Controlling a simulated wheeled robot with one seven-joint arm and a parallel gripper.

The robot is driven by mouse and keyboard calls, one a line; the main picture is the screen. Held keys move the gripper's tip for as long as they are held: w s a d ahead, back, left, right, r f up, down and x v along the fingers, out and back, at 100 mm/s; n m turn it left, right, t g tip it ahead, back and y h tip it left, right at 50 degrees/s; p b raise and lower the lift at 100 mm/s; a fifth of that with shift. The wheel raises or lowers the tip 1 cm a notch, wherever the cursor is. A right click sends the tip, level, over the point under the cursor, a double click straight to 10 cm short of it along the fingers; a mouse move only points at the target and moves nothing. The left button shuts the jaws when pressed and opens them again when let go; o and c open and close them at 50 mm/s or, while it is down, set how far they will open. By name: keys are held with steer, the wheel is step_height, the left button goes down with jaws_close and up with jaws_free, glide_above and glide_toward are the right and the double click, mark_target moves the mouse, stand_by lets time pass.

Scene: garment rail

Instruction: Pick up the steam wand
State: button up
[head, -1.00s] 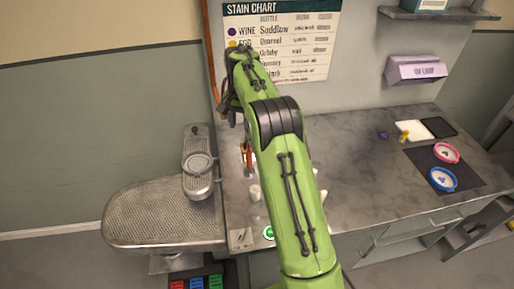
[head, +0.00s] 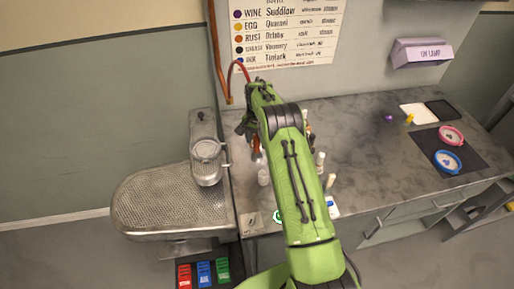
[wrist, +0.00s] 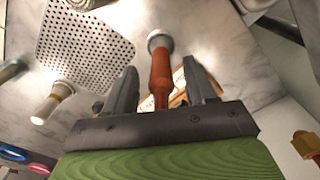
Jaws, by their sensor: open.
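The steam wand has an orange-brown handle (wrist: 161,72) with a round grey end in the wrist view. It lies between the two grey fingers of my gripper (wrist: 160,66), with a visible gap on each side. The fingers are apart and not closed on it. In the head view, part of the wand (head: 257,154) shows just below my gripper (head: 246,130), beside the green arm. My arm hides much of the area around it.
A perforated pressing board (head: 165,200) stands at the left of the counter (head: 370,165). Several small bottles (head: 320,162) stand close to my arm. A blue dish (head: 448,161) and a pink dish (head: 451,135) sit on a dark mat at the right. The middle of the counter is clear.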

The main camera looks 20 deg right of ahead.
step_height(320, 180, down, 2)
steer(key=shift+w+f, duration=0.1)
jaws_close()
steer(key=shift+r, duration=0.25)
step_height(320, 180, up, 10)
steer(key=shift+f, duration=0.1)
stand_by(0.4)
